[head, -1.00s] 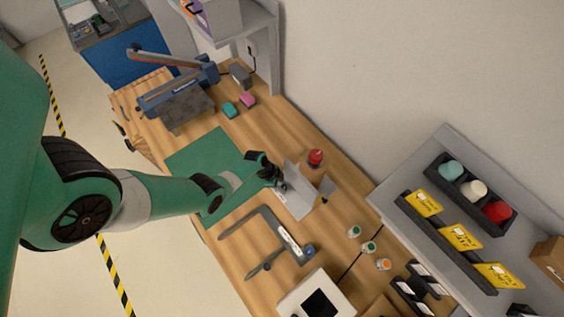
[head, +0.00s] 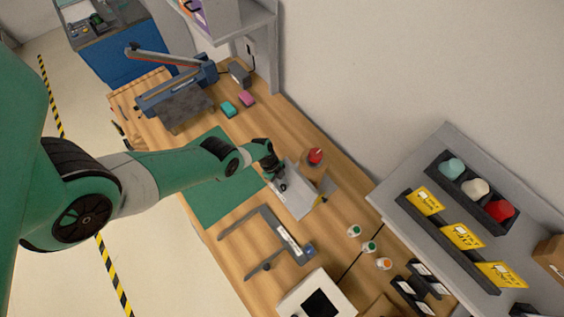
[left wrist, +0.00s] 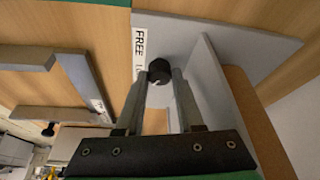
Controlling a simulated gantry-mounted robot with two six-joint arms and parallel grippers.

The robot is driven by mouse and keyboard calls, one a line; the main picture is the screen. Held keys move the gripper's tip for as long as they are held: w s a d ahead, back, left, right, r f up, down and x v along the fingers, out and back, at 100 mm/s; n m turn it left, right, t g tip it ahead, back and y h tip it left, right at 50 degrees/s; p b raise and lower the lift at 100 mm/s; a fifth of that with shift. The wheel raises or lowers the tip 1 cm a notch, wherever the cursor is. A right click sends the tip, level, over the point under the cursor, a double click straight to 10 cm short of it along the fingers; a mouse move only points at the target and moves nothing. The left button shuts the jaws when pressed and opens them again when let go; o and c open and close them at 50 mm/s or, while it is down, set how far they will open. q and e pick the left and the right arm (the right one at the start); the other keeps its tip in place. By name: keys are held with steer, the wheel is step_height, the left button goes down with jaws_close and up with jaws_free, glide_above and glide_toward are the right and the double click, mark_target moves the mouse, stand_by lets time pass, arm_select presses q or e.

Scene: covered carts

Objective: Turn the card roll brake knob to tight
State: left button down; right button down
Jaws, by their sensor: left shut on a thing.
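The black brake knob (left wrist: 159,70) sits between my left fingertips in the left wrist view. It stands on a grey plate (left wrist: 204,40) that carries a white label with the word FREE (left wrist: 139,42); the rest of the label is hidden by a finger. My left gripper (left wrist: 160,84) is shut on the knob. In the head view my left gripper (head: 279,184) is at the grey card roll stand (head: 301,204), and it hides the knob there. The knob's exact pointing is unclear. My right gripper is not in view.
A red-topped item (head: 316,156) stands behind the stand. A green mat (head: 218,205) lies left of it, and a grey angled frame (head: 276,232) in front. Small bottles (head: 369,247) stand to the right. A wall shelf (head: 405,220) juts out at the right.

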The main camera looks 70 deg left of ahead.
arm_select(q)
steer(key=c, duration=0.5)
jaws_free()
steer(key=shift+c, duration=0.2)
